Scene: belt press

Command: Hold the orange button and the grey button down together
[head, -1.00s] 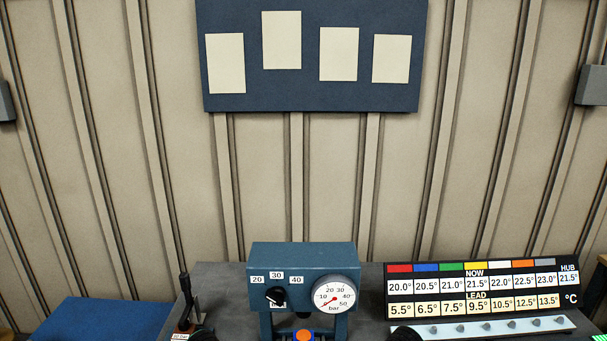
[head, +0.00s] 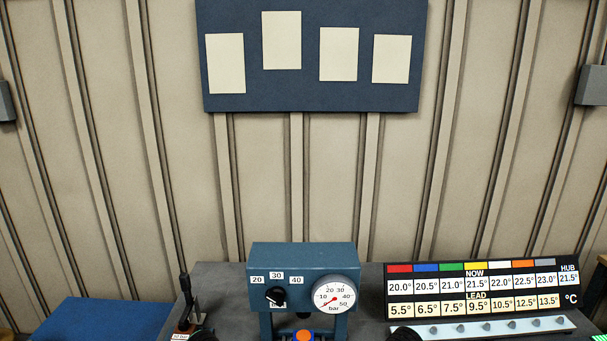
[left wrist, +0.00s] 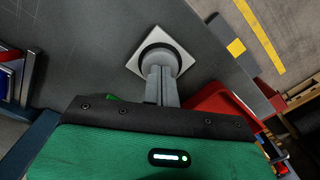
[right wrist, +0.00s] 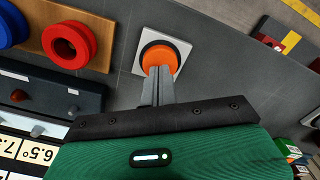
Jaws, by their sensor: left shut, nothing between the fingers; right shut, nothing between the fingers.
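The grey button (left wrist: 161,53) sits in a dark ring on a white square plate in the left wrist view. My left gripper (left wrist: 160,72) is shut and empty, with its fingertips over the button's near part. The orange button (right wrist: 167,53) sits in a dark ring on a white square plate in the right wrist view. My right gripper (right wrist: 159,71) is shut and empty, with its fingertips over the button's near edge. Both pairs of tips look at or very close to the button faces. I cannot tell how far either button is pressed in.
The blue press (head: 302,258) has a dial and a pressure gauge (head: 336,294) whose needle points low. A temperature board (head: 480,290) stands at the right. A lever (head: 185,300) stands left of the press. Red and blue rolls (right wrist: 69,43) lie near the orange button.

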